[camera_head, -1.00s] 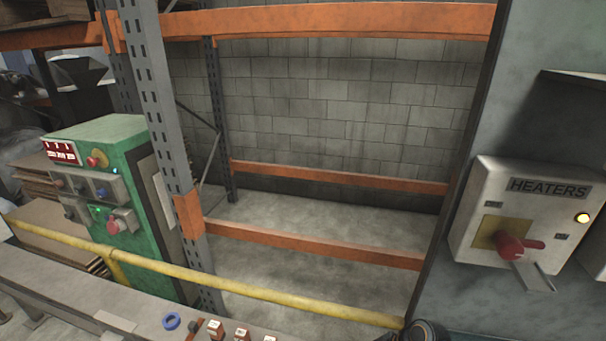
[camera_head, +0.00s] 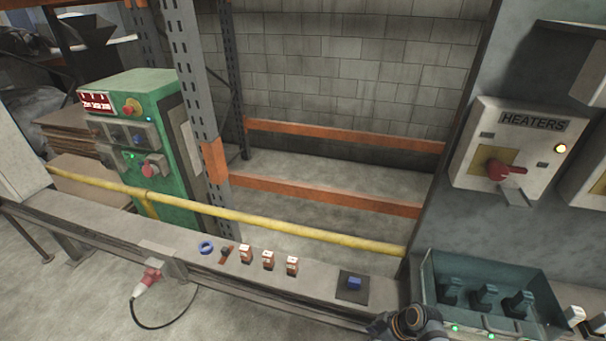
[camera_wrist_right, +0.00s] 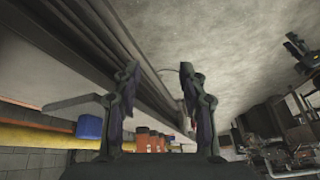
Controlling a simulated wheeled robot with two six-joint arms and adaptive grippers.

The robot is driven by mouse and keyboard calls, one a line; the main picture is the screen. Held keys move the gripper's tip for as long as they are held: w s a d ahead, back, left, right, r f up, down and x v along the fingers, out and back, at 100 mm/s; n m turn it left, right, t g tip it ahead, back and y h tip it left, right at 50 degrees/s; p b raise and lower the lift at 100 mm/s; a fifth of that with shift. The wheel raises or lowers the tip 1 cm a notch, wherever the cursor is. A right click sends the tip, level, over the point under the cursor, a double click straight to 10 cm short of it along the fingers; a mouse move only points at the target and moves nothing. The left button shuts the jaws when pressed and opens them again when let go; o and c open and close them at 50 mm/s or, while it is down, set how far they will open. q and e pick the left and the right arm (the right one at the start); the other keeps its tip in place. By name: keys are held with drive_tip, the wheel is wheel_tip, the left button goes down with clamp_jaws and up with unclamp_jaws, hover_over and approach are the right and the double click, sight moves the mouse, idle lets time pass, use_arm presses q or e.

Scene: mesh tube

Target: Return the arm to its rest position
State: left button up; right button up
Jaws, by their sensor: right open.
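My right gripper (camera_wrist_right: 158,95) is in the right wrist view, its two dark fingers apart with nothing between them. A dark rounded part of my arm (camera_head: 412,322) shows at the bottom edge of the head view, in front of the ledge and left of the teal box; its fingers cannot be made out there.
A grey ledge (camera_head: 120,222) carries a blue ring (camera_head: 206,247), several small blocks and a blue block (camera_head: 354,283) on a dark pad. A teal box (camera_head: 440,262) stands at right below the heaters switch box (camera_head: 505,150). A yellow rail (camera_head: 290,229) runs behind the ledge.

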drive_tip(key=s+d+f+m+h, duration=0.2)
drive_tip(key=s+d+f+m, duration=0.1)
drive_tip(key=s+f, duration=0.5)
drive_tip(key=s+d+f+m+h, duration=0.2)
drive_tip(key=s+d+f+m, duration=0.3)
drive_tip(key=f, duration=0.5)
use_arm(q)
drive_tip(key=shift+s+a+f, duration=0.1)
drive_tip(key=shift+s, duration=0.65)
use_arm(e)
drive_tip(key=s+f+m, duration=0.1)
drive_tip(key=s+f, duration=0.2)
drive_tip(key=s, duration=0.7)
drive_tip(key=s+f+m+g+h, duration=0.1)
drive_tip(key=s+f, duration=0.3)
drive_tip(key=s, duration=0.6)
drive_tip(key=shift+f+h, duration=0.2)
drive_tip(key=shift+h, duration=0.1)
